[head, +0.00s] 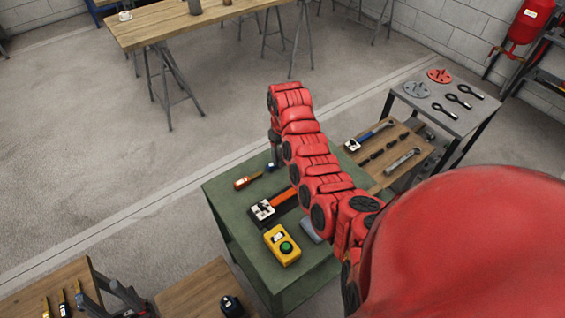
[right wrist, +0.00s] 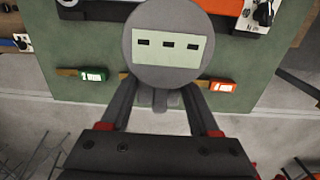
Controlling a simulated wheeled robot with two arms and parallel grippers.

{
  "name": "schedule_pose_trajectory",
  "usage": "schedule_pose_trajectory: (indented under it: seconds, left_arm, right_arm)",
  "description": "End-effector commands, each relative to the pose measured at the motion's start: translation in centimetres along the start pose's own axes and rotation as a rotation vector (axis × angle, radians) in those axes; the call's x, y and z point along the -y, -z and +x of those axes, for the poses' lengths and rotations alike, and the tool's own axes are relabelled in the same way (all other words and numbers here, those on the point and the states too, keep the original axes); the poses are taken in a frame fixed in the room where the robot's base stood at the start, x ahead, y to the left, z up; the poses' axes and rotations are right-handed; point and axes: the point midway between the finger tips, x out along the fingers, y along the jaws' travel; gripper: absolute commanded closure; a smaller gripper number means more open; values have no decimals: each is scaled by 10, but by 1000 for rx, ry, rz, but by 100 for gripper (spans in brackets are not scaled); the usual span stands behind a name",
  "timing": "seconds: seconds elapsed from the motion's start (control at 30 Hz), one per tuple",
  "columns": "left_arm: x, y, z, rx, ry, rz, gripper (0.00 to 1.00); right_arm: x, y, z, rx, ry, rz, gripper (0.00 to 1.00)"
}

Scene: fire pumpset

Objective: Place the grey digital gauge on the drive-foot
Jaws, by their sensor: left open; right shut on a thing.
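The grey digital gauge (right wrist: 131,68) is a round disc with a pale display showing three dark marks. In the right wrist view my right gripper (right wrist: 160,98) is shut on it, one dark finger at each side. The gauge is held over the edge of a green table (head: 228,216). In the head view my right gripper (head: 277,153) is mostly hidden beyond my red arm, over the table's far edge, and the gauge cannot be made out. My left gripper (head: 112,296) is open and empty at the lower left. I cannot pick out the drive-foot in either view.
The green table holds a yellow box (head: 282,245) with a green button, an orange-handled tool (head: 262,211) and an orange tester (head: 249,178). A green tester (right wrist: 93,75) shows in the wrist view. Wooden tables stand around; open floor (head: 90,150) lies left of the green table.

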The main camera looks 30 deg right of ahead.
Motion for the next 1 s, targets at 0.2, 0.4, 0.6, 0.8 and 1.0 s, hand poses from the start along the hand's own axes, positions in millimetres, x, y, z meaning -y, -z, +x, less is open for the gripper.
schedule_pose_trajectory:
  seconds: [0.2,0.4,0.6,0.8,1.0]
  left_arm:
    - [0,-1,-6,0,0,0,50]
    - [0,-1,-7,0,0,0,50]
    - [-1,-2,-13,0,0,0,50]
    - [-1,-3,-19,0,0,0,50]
    - [-1,-4,-25,0,0,0,50]
  right_arm:
    - [0,0,-15,-1,0,-1,100]
    - [8,10,-27,-3,-3,-2,100]
    - [43,39,-65,-5,-6,-1,100]
    - [92,62,-113,-7,-8,11,100]
    - [141,65,-153,-6,-6,39,100]
